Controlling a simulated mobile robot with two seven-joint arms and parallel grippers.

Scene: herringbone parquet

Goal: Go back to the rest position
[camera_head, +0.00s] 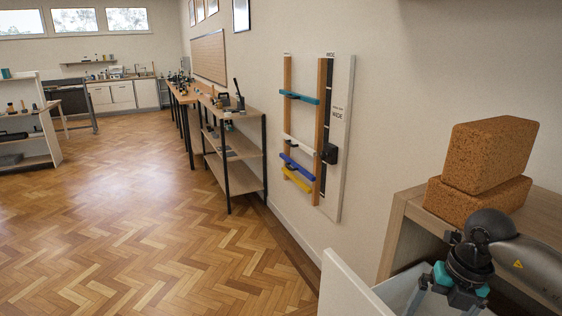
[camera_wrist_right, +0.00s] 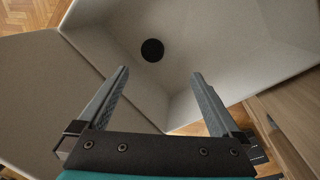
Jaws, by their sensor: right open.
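My right gripper (camera_head: 446,297) is at the lower right of the head view, pointing down over a white open drawer or bin (camera_head: 347,288). In the right wrist view the gripper (camera_wrist_right: 160,74) has its two fingers wide apart with nothing between them. Beyond the fingertips, the pale inside of the drawer or bin (camera_wrist_right: 210,40) holds a round black thing (camera_wrist_right: 152,50). I cannot tell whether the fingers touch the walls. My left gripper is in neither view.
Two cork-like brown blocks (camera_head: 490,155) are stacked on a wooden cabinet (camera_head: 398,225) beside my right arm. A wall rack (camera_head: 341,140) holds coloured bars. A shelf unit (camera_head: 243,150) stands along the wall. The parquet floor (camera_head: 130,230) at left is clear.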

